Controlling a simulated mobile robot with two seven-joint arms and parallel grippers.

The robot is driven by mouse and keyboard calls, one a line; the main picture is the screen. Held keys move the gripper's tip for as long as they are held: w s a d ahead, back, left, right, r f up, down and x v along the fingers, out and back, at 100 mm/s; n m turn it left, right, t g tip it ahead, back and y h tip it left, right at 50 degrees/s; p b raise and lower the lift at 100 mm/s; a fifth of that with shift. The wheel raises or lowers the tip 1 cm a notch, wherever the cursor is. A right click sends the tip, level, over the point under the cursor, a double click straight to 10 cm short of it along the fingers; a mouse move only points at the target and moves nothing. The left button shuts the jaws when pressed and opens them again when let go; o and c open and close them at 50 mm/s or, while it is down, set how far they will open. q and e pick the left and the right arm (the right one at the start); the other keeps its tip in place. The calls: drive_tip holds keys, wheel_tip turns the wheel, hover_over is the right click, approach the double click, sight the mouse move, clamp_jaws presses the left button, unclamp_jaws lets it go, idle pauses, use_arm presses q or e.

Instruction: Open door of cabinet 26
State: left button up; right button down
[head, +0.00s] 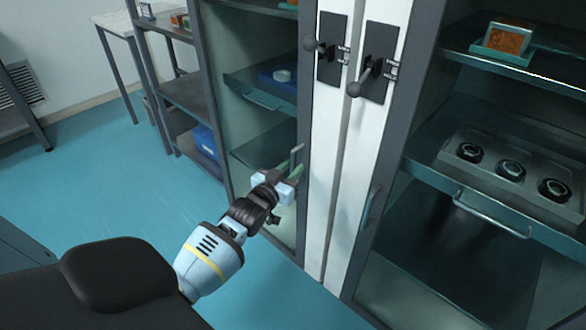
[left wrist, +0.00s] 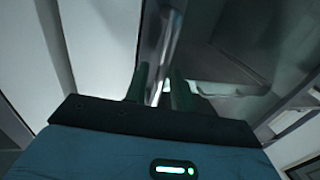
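The left cabinet has a glass door (head: 250,70) in a grey frame. A slim vertical metal handle (head: 297,157) is on the door's right side. My left gripper (head: 288,172) is at this handle, low on the door. In the left wrist view its two dark green fingers (left wrist: 160,88) stand apart, with the handle bar (left wrist: 163,55) running up between them. I cannot tell whether both fingers press on the bar. The door looks closed. No cabinet number is readable. My right gripper is not in view.
A second cabinet on the right has a similar handle (head: 370,206) and shelves with a tray (head: 465,180) of round parts. Two black lever knobs (head: 355,88) stick out from the white posts between the cabinets. Blue floor (head: 100,190) is clear at the left.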

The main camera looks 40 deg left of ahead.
use_arm(q)
drive_tip(key=shift+w, duration=0.35)
drive_tip(key=shift+c, duration=0.2)
clamp_jaws()
drive_tip(key=shift+s, duration=0.15)
